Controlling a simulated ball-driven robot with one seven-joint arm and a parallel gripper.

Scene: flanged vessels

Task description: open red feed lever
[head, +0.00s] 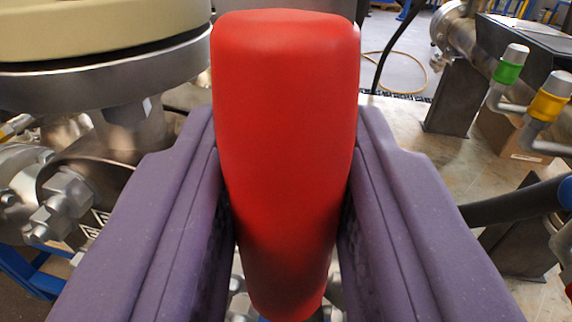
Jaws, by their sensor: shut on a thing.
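The red feed lever (286,120) fills the middle of the head view, its thick rounded red grip seen close up with the end toward the top of the picture. My gripper (285,165) has one purple finger on each side of the red grip, and both fingers press against it. The gripper is shut on the lever. The lever's lower end and its pivot are mostly hidden between the fingers; some metal parts show behind it at the bottom.
A flanged vessel with a cream top (95,28) and bolted metal pipework (65,200) stands close on the left. On the right are a green-banded lever (508,72), a yellow-banded lever (550,103) and a dark bar (515,205). Open floor (400,115) shows behind.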

